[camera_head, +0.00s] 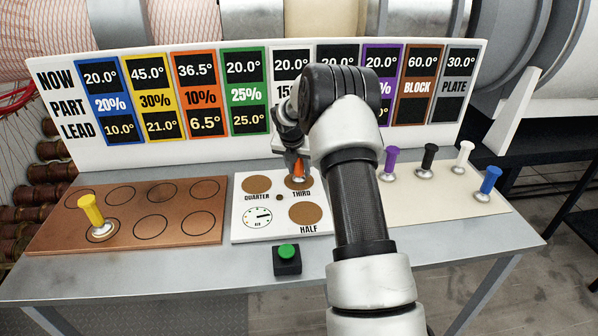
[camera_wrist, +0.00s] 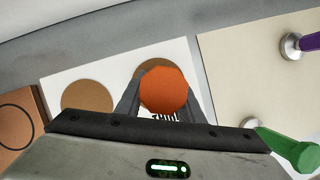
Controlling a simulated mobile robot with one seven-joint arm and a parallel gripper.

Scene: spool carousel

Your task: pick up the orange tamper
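The orange tamper (camera_head: 298,167) is at the THIRD disc of the white panel, partly hidden by my gripper in the head view. In the wrist view the round orange top of the tamper (camera_wrist: 164,91) lies between my two fingers and covers part of them. My gripper (camera_wrist: 163,103) has one finger on each side of the handle, close to it. Whether the fingers press on it cannot be seen.
A yellow tamper (camera_head: 92,215) stands on the brown board. Purple (camera_head: 390,162), black (camera_head: 428,157), white (camera_head: 462,155) and blue (camera_head: 488,181) tampers stand at right. A green tamper (camera_wrist: 290,150) is near my gripper. A green button (camera_head: 287,252) is in front; the sign board (camera_head: 210,150) stands behind.

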